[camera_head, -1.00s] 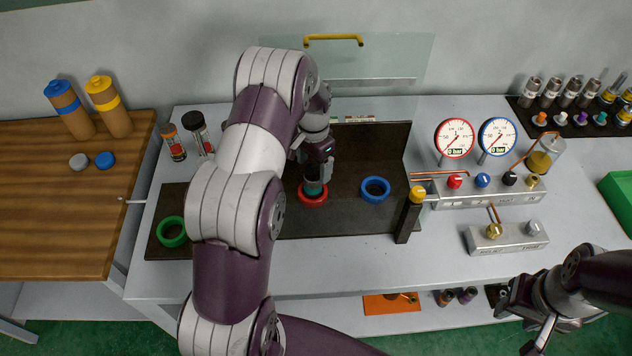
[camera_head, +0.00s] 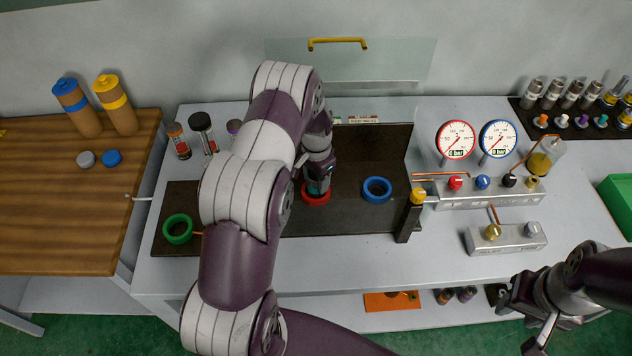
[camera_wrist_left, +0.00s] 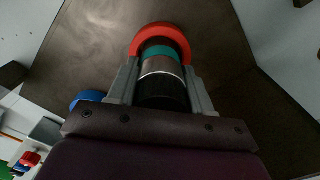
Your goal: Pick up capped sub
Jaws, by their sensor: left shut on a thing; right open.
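My left gripper (camera_wrist_left: 160,92) is shut on the capped sub (camera_wrist_left: 162,68), a short cylinder with a dark end, a bare metal band and a teal band. The sub's teal end stands at the red ring (camera_wrist_left: 160,30); I cannot tell how deep it sits. In the head view my left gripper (camera_head: 318,186) is over the red ring (camera_head: 315,195) on the dark mat (camera_head: 345,225), and it hides most of the sub. My right gripper (camera_head: 540,325) is open and empty at the lower right, in front of the bench.
A blue ring (camera_head: 377,189) lies right of the red one, and a green ring (camera_head: 178,229) lies at the left. A black post with a yellow top (camera_head: 411,212) stands right of the mat. Dark cylinders (camera_head: 202,130) stand behind my left arm. A gauge panel (camera_head: 490,190) is further right.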

